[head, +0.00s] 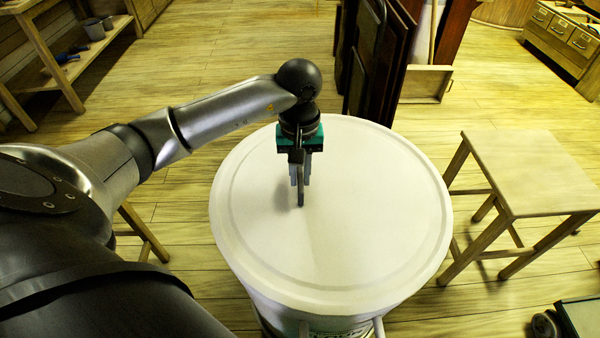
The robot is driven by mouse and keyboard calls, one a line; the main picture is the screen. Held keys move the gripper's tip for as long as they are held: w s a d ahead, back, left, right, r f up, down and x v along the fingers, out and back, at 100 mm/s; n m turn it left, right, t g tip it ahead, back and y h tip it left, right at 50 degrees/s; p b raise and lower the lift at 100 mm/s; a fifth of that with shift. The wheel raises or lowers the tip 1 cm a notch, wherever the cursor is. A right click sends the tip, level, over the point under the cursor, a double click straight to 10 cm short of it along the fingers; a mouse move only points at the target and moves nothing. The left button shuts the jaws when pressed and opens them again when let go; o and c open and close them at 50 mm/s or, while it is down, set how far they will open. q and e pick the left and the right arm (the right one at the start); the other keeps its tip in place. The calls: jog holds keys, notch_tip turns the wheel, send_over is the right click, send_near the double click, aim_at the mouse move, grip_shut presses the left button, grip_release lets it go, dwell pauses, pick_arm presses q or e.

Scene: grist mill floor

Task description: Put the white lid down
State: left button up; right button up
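The white lid (370,215) is a large round disc with a raised ring near its rim. It lies level over the top of a drum-like container (335,331), of which only a labelled strip of side shows at the bottom. Whether the lid sits fully on it is hidden. My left gripper (300,190) points down over the left part of the lid, with its fingertips at or just above the surface and a faint shadow beside them. The fingers show nearly edge-on, so their gap and any grip are unclear. My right gripper is not in view.
A wooden stool (540,172) stands close on the right. Dark upright panels (378,60) stand behind the lid. A shelf bench (75,60) with grey pots is at upper left, and a drawer cabinet (560,35) at upper right. Open plank floor (480,90) lies between.

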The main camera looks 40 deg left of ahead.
pick_arm(q)
jog(key=o, duration=0.4)
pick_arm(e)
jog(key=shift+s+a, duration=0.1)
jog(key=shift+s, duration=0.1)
pick_arm(q)
jog(key=shift+r, duration=0.15)
jog(key=shift+r, duration=0.1)
notch_tip(320, 180, up, 12)
jog(key=p, duration=0.4)
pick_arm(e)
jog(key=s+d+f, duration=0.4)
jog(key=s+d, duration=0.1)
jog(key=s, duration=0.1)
pick_arm(q)
jog(key=shift+s, duration=0.1)
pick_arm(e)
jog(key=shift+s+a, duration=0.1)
